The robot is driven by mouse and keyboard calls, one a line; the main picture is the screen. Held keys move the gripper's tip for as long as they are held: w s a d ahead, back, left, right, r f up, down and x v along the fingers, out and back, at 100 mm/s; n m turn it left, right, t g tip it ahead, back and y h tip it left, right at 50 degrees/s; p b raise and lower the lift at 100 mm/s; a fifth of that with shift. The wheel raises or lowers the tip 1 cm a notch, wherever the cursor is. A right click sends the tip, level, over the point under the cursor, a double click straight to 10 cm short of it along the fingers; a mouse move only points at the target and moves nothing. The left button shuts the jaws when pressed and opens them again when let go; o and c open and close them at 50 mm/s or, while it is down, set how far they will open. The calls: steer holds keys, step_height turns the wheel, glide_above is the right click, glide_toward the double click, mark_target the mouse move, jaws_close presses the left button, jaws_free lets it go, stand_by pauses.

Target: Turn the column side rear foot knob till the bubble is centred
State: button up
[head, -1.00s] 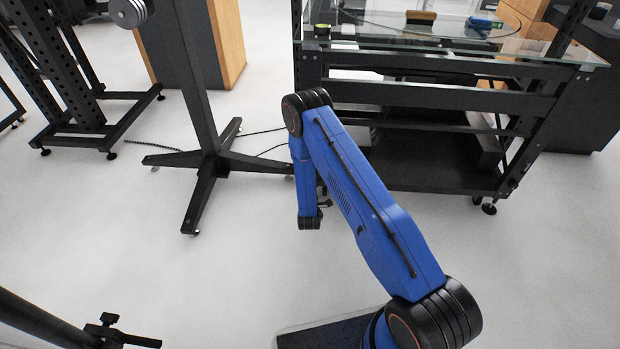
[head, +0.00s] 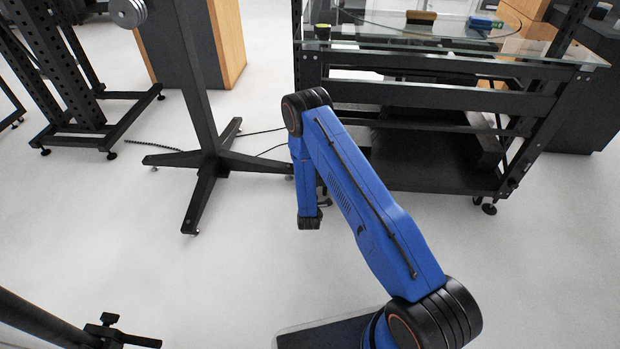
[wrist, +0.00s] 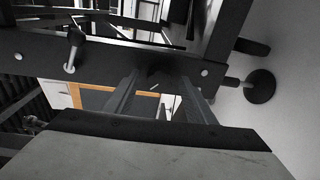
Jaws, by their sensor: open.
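The dark table frame with a glass top (head: 440,57) stands at the upper right in the head view. A small yellow-green and black round piece (head: 322,30), perhaps the level, sits on its left end; the bubble is too small to read. In the wrist view my gripper (wrist: 160,90) is open, its two fingers pointing at a dark frame beam (wrist: 110,62). A dark shape (wrist: 158,74) shows between the fingers; I cannot tell whether it is the knob. A round foot disc on a stem (wrist: 261,86) is to the right, outside the fingers.
A black column stand with splayed feet (head: 212,150) is left of my arm. Another dark frame (head: 60,80) is at the far left. A black rod with a clamp (head: 105,330) is at the lower left. Pale floor (head: 230,270) is clear between them.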

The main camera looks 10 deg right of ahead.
steer(key=v, duration=1.7)
steer(key=shift+s, duration=0.25)
steer(key=shift+w, duration=0.1)
